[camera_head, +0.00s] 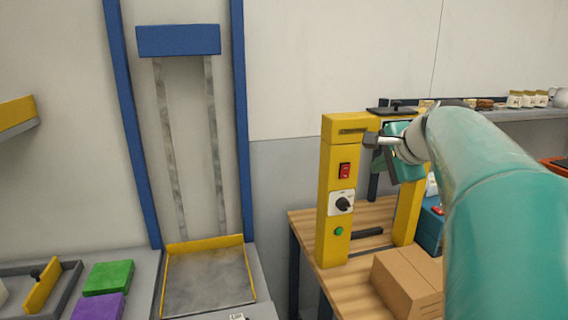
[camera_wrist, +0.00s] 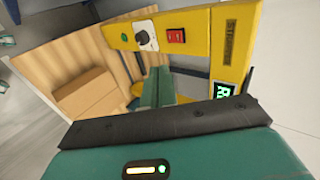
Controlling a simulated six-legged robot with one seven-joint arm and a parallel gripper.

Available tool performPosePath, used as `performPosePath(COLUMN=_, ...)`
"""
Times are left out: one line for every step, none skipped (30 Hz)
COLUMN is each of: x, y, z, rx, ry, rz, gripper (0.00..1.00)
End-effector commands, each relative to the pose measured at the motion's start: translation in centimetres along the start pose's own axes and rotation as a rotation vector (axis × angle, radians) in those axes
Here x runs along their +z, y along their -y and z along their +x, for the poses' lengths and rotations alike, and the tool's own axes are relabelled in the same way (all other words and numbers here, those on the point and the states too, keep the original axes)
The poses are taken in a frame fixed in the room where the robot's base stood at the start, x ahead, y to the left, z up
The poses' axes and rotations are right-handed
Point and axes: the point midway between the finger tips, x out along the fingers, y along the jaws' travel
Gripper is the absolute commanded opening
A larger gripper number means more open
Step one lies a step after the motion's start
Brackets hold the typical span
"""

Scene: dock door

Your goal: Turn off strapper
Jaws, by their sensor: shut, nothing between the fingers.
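The strapper (camera_head: 338,140) is a yellow arch standing on a wooden table. The front of its post carries a red rocker switch (camera_head: 345,171), a black rotary knob (camera_head: 343,203) on a white plate and a green button (camera_head: 339,231). In the wrist view the red switch (camera_wrist: 176,35), knob (camera_wrist: 146,40) and green button (camera_wrist: 124,42) show on the yellow post, with a lit green display (camera_wrist: 224,89) partly hidden. My gripper (camera_head: 375,141) is shut and empty, beside the post's top right, above the switch. I cannot tell whether it touches the post.
A cardboard box (camera_head: 408,284) sits on the wooden table (camera_head: 305,226) below my arm. A blue box (camera_head: 431,228) stands behind. At left are a yellow-edged platform (camera_head: 208,280) and green and purple blocks (camera_head: 108,277). A shelf with small packets (camera_head: 515,99) runs along the back right.

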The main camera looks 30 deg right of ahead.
Motion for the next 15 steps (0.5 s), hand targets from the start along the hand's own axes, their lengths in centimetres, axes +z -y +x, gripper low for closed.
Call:
performPosePath(x=0.0, y=0.0, z=0.5, rx=0.002, ry=0.002, rz=0.0, gripper=0.0)
performPosePath(x=0.0, y=0.0, z=0.8, rx=0.003, ry=0.003, rz=0.0, gripper=0.0)
performPosePath(x=0.0, y=0.0, z=1.4, rx=0.003, ry=0.003, rz=0.0, gripper=0.0)
performPosePath(x=0.0, y=0.0, z=1.9, rx=0.003, ry=0.003, rz=0.0, gripper=0.0)
performPosePath(x=0.0, y=0.0, z=2.4, rx=0.004, ry=0.003, rz=0.0, gripper=0.0)
performPosePath(x=0.0, y=0.0, z=3.2, rx=0.005, ry=0.003, rz=-0.001, gripper=0.0)
performPosePath(x=0.0, y=0.0, z=3.8, rx=0.005, ry=0.003, rz=-0.001, gripper=0.0)
performPosePath(x=0.0, y=0.0, z=4.5, rx=0.005, ry=0.004, rz=-0.001, gripper=0.0)
performPosePath(x=0.0, y=0.0, z=5.3, rx=0.005, ry=0.004, rz=-0.001, gripper=0.0)
performPosePath(x=-0.1, y=0.1, z=5.9, rx=0.005, ry=0.004, rz=-0.001, gripper=0.0)
performPosePath(x=0.0, y=0.1, z=6.5, rx=0.005, ry=0.004, rz=-0.002, gripper=0.0)
performPosePath(x=-0.1, y=0.1, z=7.3, rx=0.005, ry=0.005, rz=-0.002, gripper=0.0)
performPosePath(x=-0.1, y=0.1, z=7.9, rx=0.004, ry=0.004, rz=-0.002, gripper=0.0)
performPosePath(x=-0.1, y=0.1, z=8.5, rx=0.004, ry=0.004, rz=-0.002, gripper=0.0)
performPosePath(x=-0.1, y=0.2, z=9.4, rx=0.005, ry=0.005, rz=-0.002, gripper=0.0)
